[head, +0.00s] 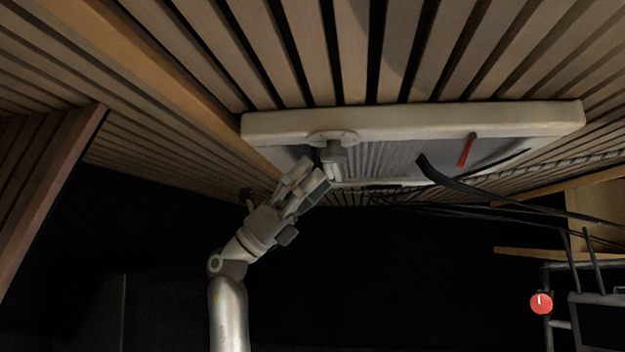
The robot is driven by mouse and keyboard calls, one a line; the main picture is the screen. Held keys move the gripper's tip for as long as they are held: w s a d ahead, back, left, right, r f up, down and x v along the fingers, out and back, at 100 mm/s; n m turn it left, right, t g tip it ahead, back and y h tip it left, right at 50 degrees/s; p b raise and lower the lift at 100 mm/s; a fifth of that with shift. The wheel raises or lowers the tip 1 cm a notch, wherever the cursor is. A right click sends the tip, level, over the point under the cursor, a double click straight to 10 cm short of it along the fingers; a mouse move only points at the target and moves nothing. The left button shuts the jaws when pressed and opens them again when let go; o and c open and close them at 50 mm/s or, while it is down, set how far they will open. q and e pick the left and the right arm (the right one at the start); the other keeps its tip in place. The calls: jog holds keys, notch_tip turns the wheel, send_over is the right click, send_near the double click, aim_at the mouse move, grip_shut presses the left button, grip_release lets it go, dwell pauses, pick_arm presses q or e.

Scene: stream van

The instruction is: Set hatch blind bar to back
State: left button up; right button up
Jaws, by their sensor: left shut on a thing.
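The roof hatch (420,122) is a pale rectangular frame in the slatted ceiling, with a grey pleated blind (385,160) inside it. A light-coloured blind bar (380,183) runs along the lower edge of the opening, partly hidden by my gripper and cables. My left gripper (317,180) reaches up from below to the left part of the hatch. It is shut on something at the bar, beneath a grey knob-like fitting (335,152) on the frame. The exact contact is small and dim. My right gripper is not in view.
A red strip (466,150) hangs inside the hatch at right. Black cables (470,188) cross below the hatch towards the right. A rack with a round red object (541,303) stands at lower right. A wooden beam (45,205) is at left. The space below the hatch is dark.

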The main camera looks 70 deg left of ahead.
pick_arm(q)
jog(key=s, duration=0.1)
jog(key=s+a+b, duration=0.1)
jog(key=s+a, duration=0.1)
jog(key=shift+s, duration=0.35)
jog(key=shift+s+b, duration=0.3)
jog(key=shift+c, duration=0.2)
jog(key=shift+w, duration=0.1)
jog(key=o, duration=1.4)
jog(key=shift+a, duration=0.1)
jog(key=v, duration=1.2)
jog(key=shift+f, duration=0.1)
